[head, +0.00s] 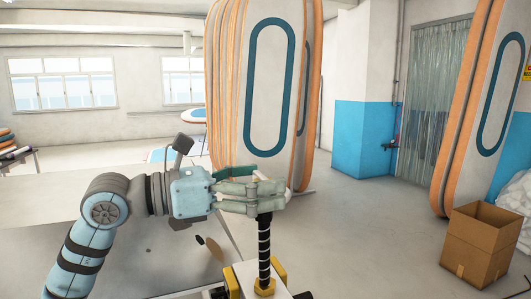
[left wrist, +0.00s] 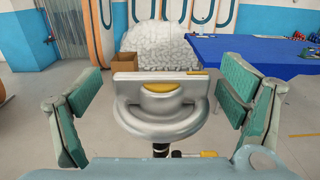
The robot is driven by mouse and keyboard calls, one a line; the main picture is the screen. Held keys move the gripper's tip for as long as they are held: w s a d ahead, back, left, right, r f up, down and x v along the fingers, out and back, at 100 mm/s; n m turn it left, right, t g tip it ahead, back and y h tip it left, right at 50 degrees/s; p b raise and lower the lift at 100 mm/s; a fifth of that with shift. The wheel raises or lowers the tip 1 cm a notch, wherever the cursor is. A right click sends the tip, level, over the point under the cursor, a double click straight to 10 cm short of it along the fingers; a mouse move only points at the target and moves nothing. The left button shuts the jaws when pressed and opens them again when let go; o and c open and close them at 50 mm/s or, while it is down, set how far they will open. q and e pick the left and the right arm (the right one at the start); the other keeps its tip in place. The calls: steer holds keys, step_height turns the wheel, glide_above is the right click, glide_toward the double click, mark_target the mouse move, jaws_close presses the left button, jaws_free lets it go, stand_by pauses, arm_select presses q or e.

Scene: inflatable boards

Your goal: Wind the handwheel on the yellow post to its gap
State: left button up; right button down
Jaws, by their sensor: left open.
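My left gripper (head: 274,192) reaches in from the left and is open around the top of a post (head: 264,250). The post is black with pale bands and stands on a yellow foot (head: 264,287). In the left wrist view, a silver handwheel (left wrist: 160,122) with a flat cross bar and a yellow centre lies between the spread green finger pads. Clear gaps show on both sides of the bar. A small yellow mark (left wrist: 197,73) sits on the bar's right part. In the head view the fingers hide most of the wheel. My right gripper is not in view.
Tall upright boards (head: 270,90) stand behind the post. More boards (head: 480,110) lean at the right, with an open cardboard box (head: 480,245) below them. The left wrist view shows a blue table (left wrist: 260,55) beyond. Open floor lies between the post and the box.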

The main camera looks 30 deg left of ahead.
arm_select(q)
steer(key=shift+w+d, duration=0.2)
steer(key=shift+d, duration=0.1)
steer(key=shift+f, duration=0.1)
steer(key=shift+s, duration=0.1)
steer(key=shift+a, duration=0.1)
steer(key=shift+c, duration=0.7)
steer(key=c, duration=1)
steer(key=shift+m+g+h, duration=0.3)
steer(key=shift+h, duration=0.1)
steer(key=m+g+h, duration=0.4)
steer(key=g, duration=0.2)
steer(key=shift+m, duration=0.3)
steer(key=m+g, duration=0.2)
steer(key=g, duration=0.2)
steer(key=m+g+h, duration=0.1)
steer(key=m+g, duration=0.2)
steer(key=g, duration=0.1)
